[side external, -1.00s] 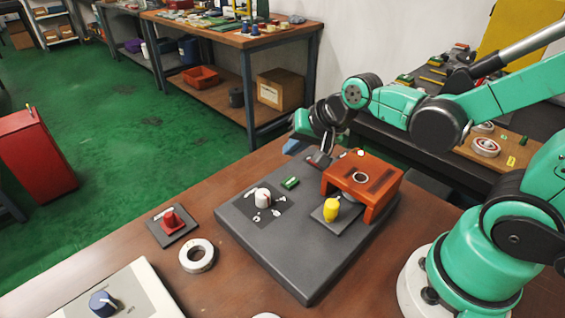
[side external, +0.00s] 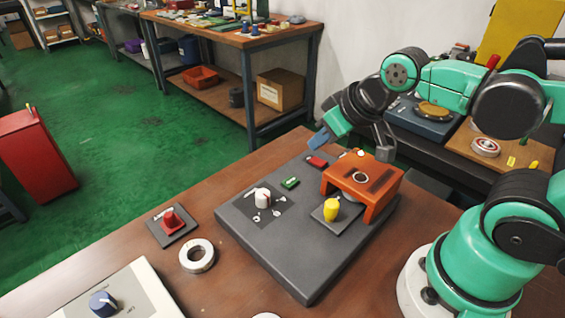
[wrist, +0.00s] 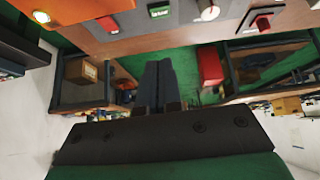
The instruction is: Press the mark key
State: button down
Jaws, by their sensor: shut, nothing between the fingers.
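A red key (side external: 316,161) and a green key (side external: 290,183) sit on the dark grey panel (side external: 300,270). I cannot read which is labelled mark. In the wrist view the red key (wrist: 107,23) and green key (wrist: 159,11) lie along the top, with no finger on either.
An orange housing (side external: 385,172) stands right of the keys, with a yellow knob (side external: 331,209) in front. A white knob (side external: 262,197) is left of the green key. A red button (side external: 171,219) and a bearing ring (side external: 196,256) lie farther left.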

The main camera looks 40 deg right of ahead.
notch_tip(320, 180, up, 4)
jog(key=n+g, duration=0.7)
jog(key=n, duration=1.1)
send_over(291, 181)
notch_tip(291, 181, down, 14)
jog(key=shift+r, duration=0.1)
